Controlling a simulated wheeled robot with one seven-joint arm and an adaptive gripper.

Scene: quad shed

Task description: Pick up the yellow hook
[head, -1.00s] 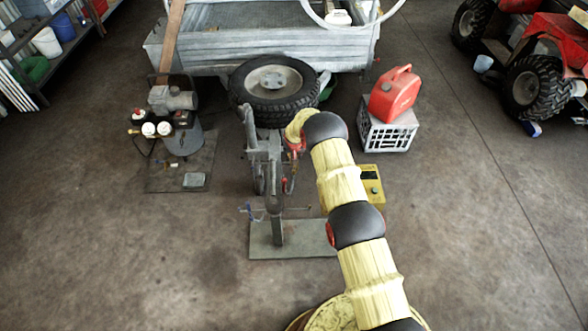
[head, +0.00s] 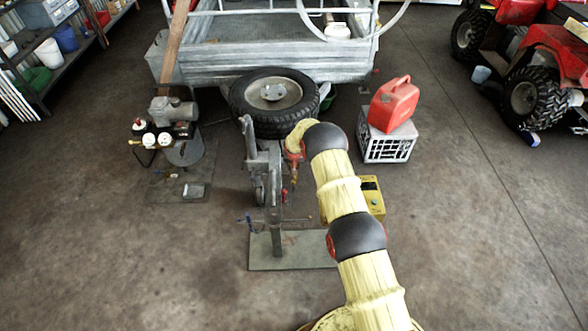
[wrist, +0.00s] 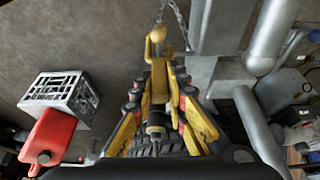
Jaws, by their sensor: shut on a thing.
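The yellow hook (wrist: 157,36) shows at the top middle of the wrist view, just beyond my fingertips, with a grey chain beside it. My gripper (wrist: 160,80) has its yellow fingers drawn together on it. In the head view my gripper (head: 293,165) is small, beside the grey metal stand, and partly hidden by my wrist. I cannot make out the hook clearly in that view.
The grey stand (head: 274,205) on its base plate (head: 262,262) is close to my gripper. Behind are a trailer wheel (head: 268,95) and trailer (head: 255,58). A red fuel can (head: 394,102) sits on a white crate (head: 388,147). A yellow box (head: 372,197) is partly behind my arm.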

